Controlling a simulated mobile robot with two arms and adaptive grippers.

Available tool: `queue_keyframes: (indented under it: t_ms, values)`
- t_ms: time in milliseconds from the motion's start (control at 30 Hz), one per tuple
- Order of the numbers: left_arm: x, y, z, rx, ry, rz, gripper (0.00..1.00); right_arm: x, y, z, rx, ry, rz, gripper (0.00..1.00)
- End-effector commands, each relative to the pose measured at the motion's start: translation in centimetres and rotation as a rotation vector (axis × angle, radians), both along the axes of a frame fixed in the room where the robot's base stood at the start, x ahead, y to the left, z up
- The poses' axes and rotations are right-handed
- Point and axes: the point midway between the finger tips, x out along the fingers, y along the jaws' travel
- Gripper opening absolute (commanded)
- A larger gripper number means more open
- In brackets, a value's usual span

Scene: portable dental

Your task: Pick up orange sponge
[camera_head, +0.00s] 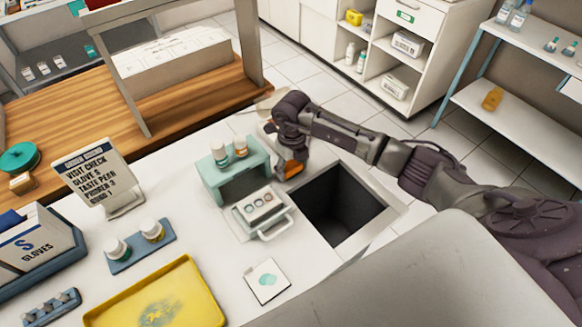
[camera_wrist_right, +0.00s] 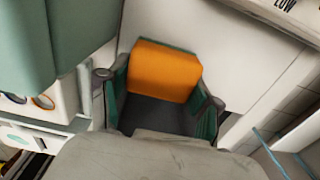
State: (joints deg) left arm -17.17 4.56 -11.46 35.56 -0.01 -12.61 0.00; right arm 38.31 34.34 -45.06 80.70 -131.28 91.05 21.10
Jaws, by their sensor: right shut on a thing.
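The orange sponge (camera_head: 293,168) shows in the head view just under my right gripper, between the mint stand and the dark square opening. In the right wrist view the sponge (camera_wrist_right: 165,70) is an orange block with a thin green edge, between the two fingers. My right gripper (camera_wrist_right: 160,90) is shut on the sponge, with a finger at each side of it. In the head view the right gripper (camera_head: 287,150) points down and partly hides the sponge. Whether the sponge touches the counter cannot be told. My left gripper is not in view.
The mint stand (camera_head: 215,180) with two small bottles is close left of the gripper. A white tray with a handle (camera_head: 272,226) sits in front of it. The square opening (camera_head: 358,225) is to the right. A yellow tray (camera_head: 190,285) lies at front left.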

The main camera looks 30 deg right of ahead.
Motion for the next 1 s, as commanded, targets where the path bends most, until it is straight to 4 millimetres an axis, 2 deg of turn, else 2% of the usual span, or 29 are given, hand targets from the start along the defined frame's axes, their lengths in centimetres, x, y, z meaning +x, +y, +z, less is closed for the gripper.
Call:
queue_keyframes:
  t_ms: [167,333,700,800,1000]
  values:
    - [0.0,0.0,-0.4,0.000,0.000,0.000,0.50,0.1,0.0,1.2,0.000,-0.003,0.000,0.29]
    - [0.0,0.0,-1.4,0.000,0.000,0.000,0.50,0.2,0.0,4.1,-0.001,-0.007,0.001,0.29]
    - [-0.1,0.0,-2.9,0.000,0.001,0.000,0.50,-7.5,-3.3,8.6,-0.004,-0.003,0.001,0.29]
    - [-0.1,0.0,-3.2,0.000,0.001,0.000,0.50,-9.0,-3.9,9.6,-0.004,-0.002,0.001,0.29]
    - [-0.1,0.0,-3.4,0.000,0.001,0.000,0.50,-10.5,-4.5,10.7,-0.001,0.000,-0.001,0.29]
